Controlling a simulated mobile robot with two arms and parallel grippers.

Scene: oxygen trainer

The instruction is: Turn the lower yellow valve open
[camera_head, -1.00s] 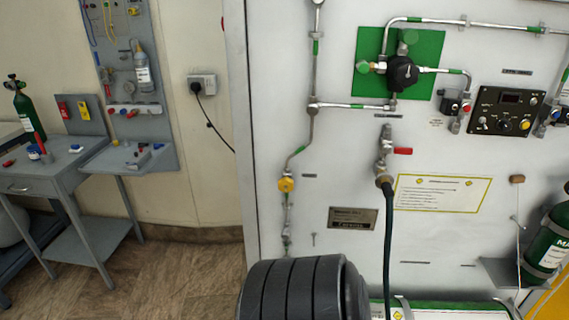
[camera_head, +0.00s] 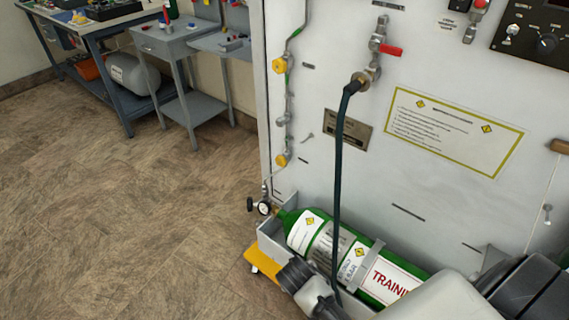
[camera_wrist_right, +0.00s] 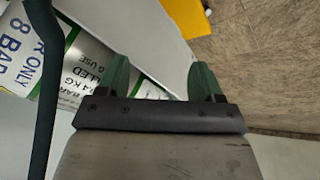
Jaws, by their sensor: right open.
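The lower yellow valve (camera_head: 282,160) is on the thin pipe at the left edge of the white panel, low down, just above the pressure gauge. The upper yellow valve (camera_head: 279,65) is on the same pipe above it. My right gripper (camera_wrist_right: 160,82) is open and empty in the right wrist view, with its two green fingers apart near the labelled cylinder. In the head view my right arm reaches in from the bottom right, below and apart from the lower valve. The lower valve is not visible in the right wrist view. My left gripper is not in view.
A green cylinder (camera_head: 325,245) lies in a tray at the panel's foot, with a gauge (camera_head: 264,208) at its left end. A dark hose (camera_head: 338,180) hangs in front of it. A red-handled valve (camera_head: 390,50) is higher up. The floor left is clear.

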